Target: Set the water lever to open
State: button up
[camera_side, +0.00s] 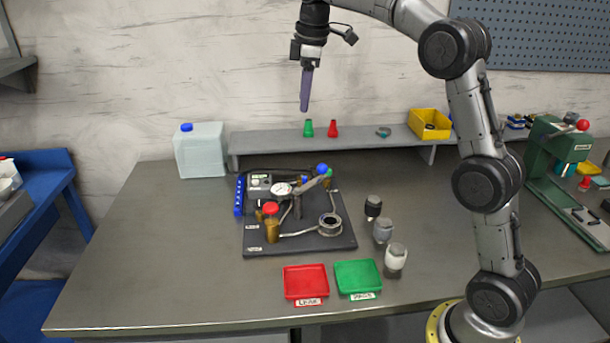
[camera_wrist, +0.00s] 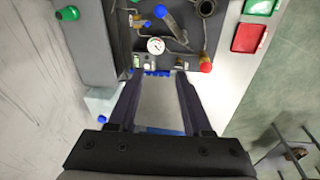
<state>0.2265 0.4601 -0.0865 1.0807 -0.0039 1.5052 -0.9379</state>
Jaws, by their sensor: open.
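A black board (camera_side: 300,246) on the workbench carries pipes, a round gauge (camera_side: 281,189) and valve-like parts. A lever with a blue knob (camera_side: 322,169) rises at an angle from its middle; the blue knob also shows at the top of the wrist view (camera_wrist: 160,11). A red knob (camera_side: 270,208) tops a brass part at the left; it also shows in the wrist view (camera_wrist: 205,66). The board's labels are too small to read, so lever positions cannot be told. My gripper (camera_side: 305,108) is open, empty and high above the bench, pointing down; its two fingers show in the wrist view (camera_wrist: 159,76).
A grey shelf (camera_side: 290,142) behind the board holds a green and a red cone and a yellow bin (camera_side: 430,124). A translucent jug (camera_side: 200,152) stands left. Red (camera_side: 306,281) and green (camera_side: 357,275) trays lie in front. Several small jars (camera_side: 383,230) stand right of the board.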

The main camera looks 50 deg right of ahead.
jog(key=w+d+f+m+g, duration=0.1)
jog(key=w+d+f, duration=0.2)
jog(key=f, duration=0.4)
jog(key=w+d+f+g, duration=0.1)
jog(key=w+d+f, duration=0.1)
jog(key=d+f, duration=0.3)
jog(key=f, duration=0.4)
jog(key=a+f, duration=0.1)
jog(key=f, duration=0.9)
jog(key=shift+a+f, duration=0.2)
jog(key=shift+f, duration=0.05)
jog(key=shift+c, duration=0.3)
grip_shut()
